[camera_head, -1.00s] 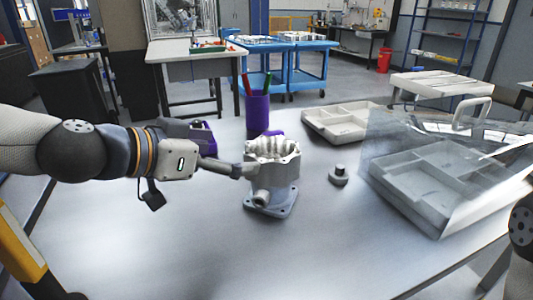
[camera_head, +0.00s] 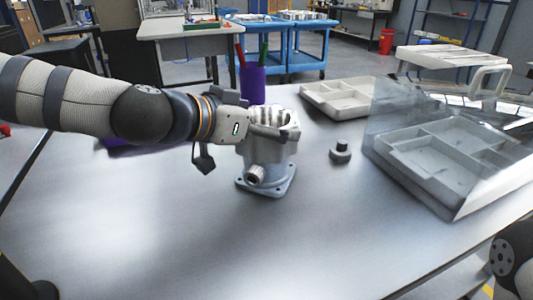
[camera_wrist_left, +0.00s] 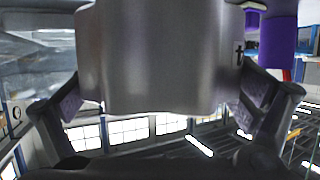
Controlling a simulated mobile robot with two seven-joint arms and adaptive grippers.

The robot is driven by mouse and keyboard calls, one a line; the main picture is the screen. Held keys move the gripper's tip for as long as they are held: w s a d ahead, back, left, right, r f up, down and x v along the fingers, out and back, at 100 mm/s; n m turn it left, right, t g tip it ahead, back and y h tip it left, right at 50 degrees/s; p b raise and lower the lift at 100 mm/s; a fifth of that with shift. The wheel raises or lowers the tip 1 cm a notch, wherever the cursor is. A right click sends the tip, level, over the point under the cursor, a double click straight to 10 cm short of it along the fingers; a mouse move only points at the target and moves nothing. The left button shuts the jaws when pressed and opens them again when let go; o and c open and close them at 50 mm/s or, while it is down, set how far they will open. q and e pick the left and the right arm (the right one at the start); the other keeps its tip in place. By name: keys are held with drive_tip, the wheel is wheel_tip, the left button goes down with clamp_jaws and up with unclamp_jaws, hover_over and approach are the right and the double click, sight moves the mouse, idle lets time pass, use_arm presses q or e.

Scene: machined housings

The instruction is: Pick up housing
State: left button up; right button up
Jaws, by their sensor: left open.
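The metal housing (camera_head: 268,165) stands upright on its square flanged base in the middle of the table. Its scalloped top rim is partly hidden by my left gripper (camera_head: 272,131), which reaches in from the left at the upper part of the body. In the left wrist view the housing (camera_wrist_left: 165,55) fills the space between the two fingers of the left gripper (camera_wrist_left: 165,97). One finger is on each side of it and the jaws are open. I cannot tell whether either finger touches it. The right gripper is not in view.
A small dark knobbed part (camera_head: 341,152) sits right of the housing. A purple cup with pens (camera_head: 253,84) stands behind it. A grey tray (camera_head: 311,101) is at the back, and a larger divided tray (camera_head: 396,180) under a clear cover is at right. The front table area is clear.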

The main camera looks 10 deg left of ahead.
use_arm(q)
drive_tip(key=shift+r, duration=0.1)
drive_tip(key=c, duration=1.6)
